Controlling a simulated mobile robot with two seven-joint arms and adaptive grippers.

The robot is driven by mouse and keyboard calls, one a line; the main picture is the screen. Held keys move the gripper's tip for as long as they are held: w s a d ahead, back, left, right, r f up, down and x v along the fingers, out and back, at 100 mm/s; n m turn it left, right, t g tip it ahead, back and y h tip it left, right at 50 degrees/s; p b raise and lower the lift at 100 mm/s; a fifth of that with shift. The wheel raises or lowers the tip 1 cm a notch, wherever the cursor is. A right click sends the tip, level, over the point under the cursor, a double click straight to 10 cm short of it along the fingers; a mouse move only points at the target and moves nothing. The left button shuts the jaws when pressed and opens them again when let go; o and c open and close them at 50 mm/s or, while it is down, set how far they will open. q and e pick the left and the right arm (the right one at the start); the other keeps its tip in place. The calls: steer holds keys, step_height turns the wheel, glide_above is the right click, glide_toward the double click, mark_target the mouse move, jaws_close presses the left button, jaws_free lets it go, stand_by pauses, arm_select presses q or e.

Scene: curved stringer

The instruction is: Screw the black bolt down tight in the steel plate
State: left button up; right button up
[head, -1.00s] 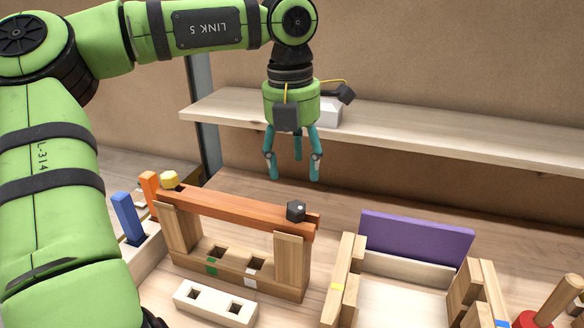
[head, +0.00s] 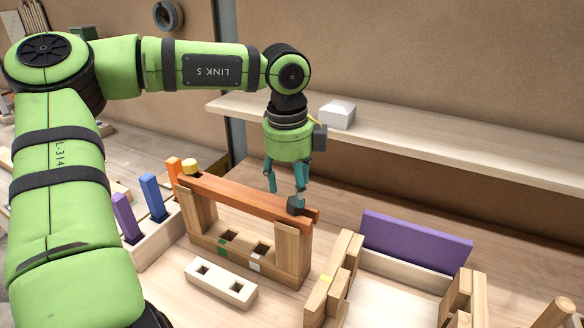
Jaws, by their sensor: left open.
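The black bolt (head: 296,207) shows as a dark head on the right end of an orange wooden beam (head: 235,195). I see no steel plate; the bolt sits on this beam. My left gripper (head: 286,190) hangs from above, open, with teal fingers pointing down. Its right finger overlaps the bolt head in the picture, and its left finger is left of the bolt over the beam. I cannot tell whether a finger touches the bolt. The bolt's shaft is hidden. My right gripper is out of view.
A purple panel (head: 415,240) stands right. A shelf (head: 420,134) with a white box (head: 338,115) runs behind.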

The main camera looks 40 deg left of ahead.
mark_target(294, 200)
arm_select(q)
steer(key=shift+w+f+p, duration=0.2)
steer(key=shift+f+p, duration=0.3)
steer(key=shift+f, duration=1.55)
jaws_close()
